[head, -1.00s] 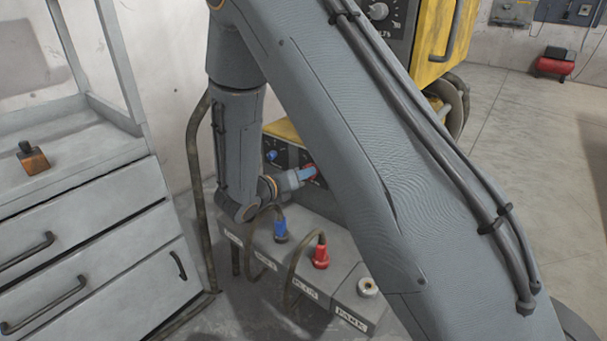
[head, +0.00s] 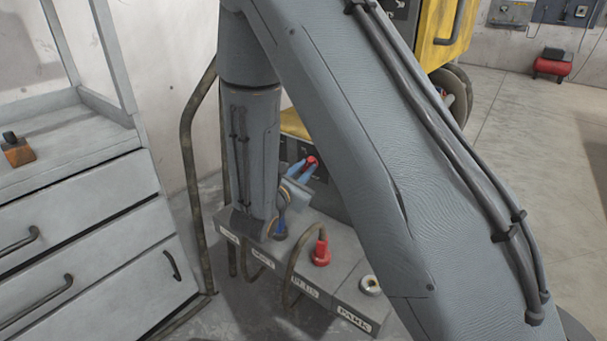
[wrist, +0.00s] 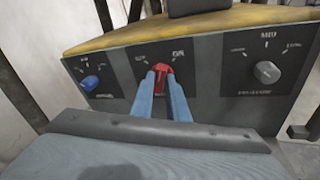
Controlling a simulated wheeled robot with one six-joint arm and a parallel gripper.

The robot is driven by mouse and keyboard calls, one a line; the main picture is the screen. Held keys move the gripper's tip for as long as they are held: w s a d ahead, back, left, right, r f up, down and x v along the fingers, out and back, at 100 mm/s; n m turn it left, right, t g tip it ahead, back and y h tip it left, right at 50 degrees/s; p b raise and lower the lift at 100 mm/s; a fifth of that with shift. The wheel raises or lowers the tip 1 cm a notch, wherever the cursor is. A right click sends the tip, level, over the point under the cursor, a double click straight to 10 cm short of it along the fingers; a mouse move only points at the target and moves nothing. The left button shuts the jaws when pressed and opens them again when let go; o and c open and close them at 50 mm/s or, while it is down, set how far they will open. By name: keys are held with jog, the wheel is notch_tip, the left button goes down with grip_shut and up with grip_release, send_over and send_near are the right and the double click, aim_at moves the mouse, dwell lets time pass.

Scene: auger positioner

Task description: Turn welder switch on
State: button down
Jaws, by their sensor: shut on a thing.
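The welder switch is a red knob (wrist: 161,76) on the dark front panel of the yellow-topped welder (wrist: 200,27) in the wrist view. My gripper (wrist: 161,80) has its two blue fingers on either side of the red knob, shut on it. The knob's pointer looks close to upright, between two labels whose text is too small to read surely. In the head view the red knob (head: 312,161) shows at the tips of my gripper's fingers (head: 305,168), partly beside my arm.
A blue knob (wrist: 91,83) and a grey knob (wrist: 267,72) flank the red one. Below the welder, a blue plug (head: 280,228), a red plug (head: 321,252) and a pale socket (head: 371,286) sit on a grey box. Grey drawers (head: 90,240) stand left.

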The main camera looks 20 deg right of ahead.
jog(key=m+t+b, duration=0.1)
jog(key=m+b, duration=0.2)
jog(key=m, duration=0.1)
jog(key=shift+f+h, duration=0.2)
jog(key=shift+h, duration=0.1)
jog(key=shift+m+b, duration=0.3)
jog(key=shift+m, duration=0.1)
jog(key=c, duration=1.7)
grip_release()
jog(key=shift+s, duration=0.1)
jog(key=shift+p+v, duration=0.75)
jog(key=shift+v, duration=3.1)
